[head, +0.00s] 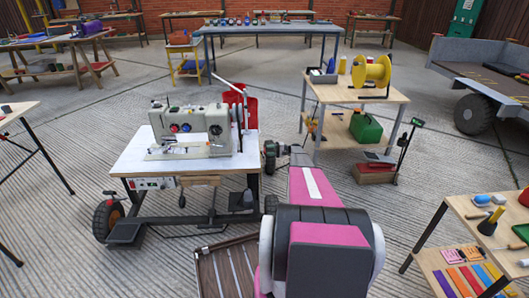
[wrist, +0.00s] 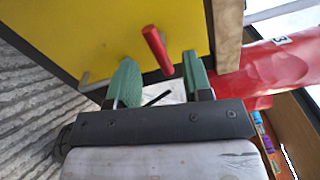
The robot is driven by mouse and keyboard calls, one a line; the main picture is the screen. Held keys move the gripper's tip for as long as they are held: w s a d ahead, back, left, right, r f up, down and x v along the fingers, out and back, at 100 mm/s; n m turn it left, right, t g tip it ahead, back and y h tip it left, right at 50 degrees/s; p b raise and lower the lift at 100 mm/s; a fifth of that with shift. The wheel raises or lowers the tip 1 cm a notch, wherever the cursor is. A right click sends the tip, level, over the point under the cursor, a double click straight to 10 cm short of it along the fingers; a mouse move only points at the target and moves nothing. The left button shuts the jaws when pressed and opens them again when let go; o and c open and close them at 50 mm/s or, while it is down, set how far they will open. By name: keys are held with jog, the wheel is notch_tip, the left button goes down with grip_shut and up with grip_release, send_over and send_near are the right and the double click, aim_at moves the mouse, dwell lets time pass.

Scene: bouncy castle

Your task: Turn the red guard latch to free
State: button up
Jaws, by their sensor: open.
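In the wrist view, a short red bar (wrist: 158,50), which looks like the guard latch, stands out in front of a yellow panel (wrist: 60,30). My gripper (wrist: 160,67) is open, with one green finger on each side of the bar. Floor or wall gaps show between the fingers and the bar, and I see no contact. How deep the bar sits between the fingers is hard to tell. In the head view my pink arm (head: 312,187) reaches forward, and I cannot make out the latch there.
In the wrist view, a wooden strip (wrist: 228,35) edges the panel and a red body (wrist: 262,68) lies to the right. In the head view, a sewing machine (head: 190,130) stands left of my arm, and a table with a yellow spool (head: 370,72) stands right.

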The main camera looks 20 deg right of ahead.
jog(key=shift+x, duration=1.85)
grip_shut()
jog(key=shift+m, duration=0.4)
jog(key=m, duration=0.3)
jog(key=shift+m, duration=0.4)
jog(key=m, duration=0.4)
jog(key=shift+m, duration=0.3)
jog(key=m, duration=0.8)
jog(key=shift+m, duration=0.3)
